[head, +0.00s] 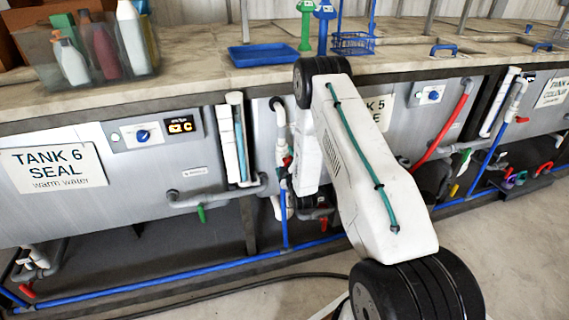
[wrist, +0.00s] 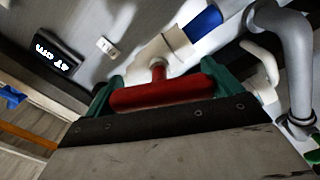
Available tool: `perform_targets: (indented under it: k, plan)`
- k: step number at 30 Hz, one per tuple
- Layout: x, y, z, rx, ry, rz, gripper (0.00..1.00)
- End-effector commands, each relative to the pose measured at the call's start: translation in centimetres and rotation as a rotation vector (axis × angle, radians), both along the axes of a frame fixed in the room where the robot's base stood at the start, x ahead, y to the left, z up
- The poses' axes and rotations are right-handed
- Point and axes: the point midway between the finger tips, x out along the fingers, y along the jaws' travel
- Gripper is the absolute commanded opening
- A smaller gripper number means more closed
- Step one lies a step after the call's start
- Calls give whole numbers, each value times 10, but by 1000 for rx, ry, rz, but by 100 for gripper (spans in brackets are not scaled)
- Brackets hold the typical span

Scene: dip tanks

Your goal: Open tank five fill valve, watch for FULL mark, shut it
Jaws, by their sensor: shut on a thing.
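In the wrist view my gripper (wrist: 157,90) has its green fingers closed at both ends of a red valve handle (wrist: 165,94). The handle joins a white valve body with a blue pipe end (wrist: 205,22). Tank five's sign (head: 384,113) is mostly covered by my arm. A white upright gauge tube (head: 499,103) stands at tank five's right end; its level and any FULL mark cannot be read.
Tank six's sign (head: 53,166) and another gauge (head: 236,138) are at left. A grey drain pipe (wrist: 288,50) runs close to the right of my gripper. Blue pipe (head: 180,285) runs low along the tanks. Grey floor is open at lower right.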

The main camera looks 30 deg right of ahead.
Motion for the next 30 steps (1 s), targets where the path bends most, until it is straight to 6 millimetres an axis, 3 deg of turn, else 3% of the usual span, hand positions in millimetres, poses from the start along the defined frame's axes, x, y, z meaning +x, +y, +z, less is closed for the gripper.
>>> perform_targets:
  k: [15, 30]
  plan:
    - [1, 2, 0, -375, 106, 4, 68]
    - [2, 2, 0, -479, 135, 3, 68]
